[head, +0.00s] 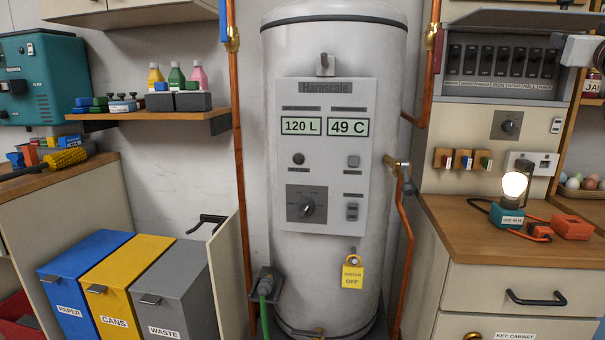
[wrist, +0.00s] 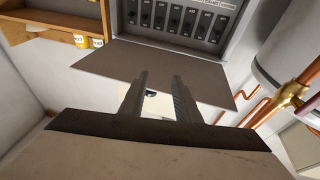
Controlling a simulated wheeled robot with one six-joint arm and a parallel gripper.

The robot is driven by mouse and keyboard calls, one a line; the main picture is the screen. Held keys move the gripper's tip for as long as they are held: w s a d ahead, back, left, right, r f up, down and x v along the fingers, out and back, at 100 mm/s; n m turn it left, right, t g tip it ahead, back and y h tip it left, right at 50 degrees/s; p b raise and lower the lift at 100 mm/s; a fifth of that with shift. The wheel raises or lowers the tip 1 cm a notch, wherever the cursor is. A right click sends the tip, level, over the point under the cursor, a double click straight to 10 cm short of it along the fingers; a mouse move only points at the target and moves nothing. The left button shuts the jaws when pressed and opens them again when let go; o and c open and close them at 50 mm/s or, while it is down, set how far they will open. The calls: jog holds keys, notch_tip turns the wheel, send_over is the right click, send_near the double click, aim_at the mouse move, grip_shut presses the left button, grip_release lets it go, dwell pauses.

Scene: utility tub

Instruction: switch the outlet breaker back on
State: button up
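The breaker panel (head: 500,95) is at upper right in the head view, with a row of dark breakers and small labels below them. The labels are too small to read surely, so I cannot tell which is the outlet breaker or how each lever stands. In the wrist view the panel (wrist: 232,48) appears upside down at the top, its breakers partly cut off. The grey cover (wrist: 105,66) stands open across that view. My gripper (wrist: 161,76) has its two fingers apart with nothing between them, in front of the cover and apart from the breakers.
A rotary knob (head: 510,124) and a white socket plate (head: 531,163) are below the panel. A lit bulb (head: 514,185) stands on the wooden counter (head: 470,222). The water tank (head: 330,60) and copper pipe (head: 423,85) are left of the panel. A shelf (wrist: 50,28) shows in the wrist view.

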jog(key=s+a+f+g+y, duration=0.1)
jog(key=a+f+g, duration=0.25)
jog(key=f, duration=0.75)
jog(key=s+a+f+m+g, duration=0.15)
jog(key=a+f, duration=0.35)
jog(key=f, duration=0.6)
jog(key=s+a+f+n+g+y, duration=0.1)
jog(key=a+f+g, duration=0.3)
jog(key=f, duration=0.7)
jog(key=s+a+f+n+g+y, duration=0.1)
jog(key=s+a+f+y, duration=0.1)
jog(key=s+a+f, duration=0.3)
jog(key=s+a+f+n+g+y, duration=0.2)
jog(key=s+a+f, duration=0.3)
jog(key=f, duration=0.5)
jog(key=s+a+f+n+g+y, duration=0.2)
jog(key=s+a+f, duration=0.2)
jog(key=a+f, duration=0.3)
jog(key=shift+s+a+f+y, duration=0.3)
jog(key=shift+s+a+f, duration=0.1)
jog(key=shift+f, duration=0.15)
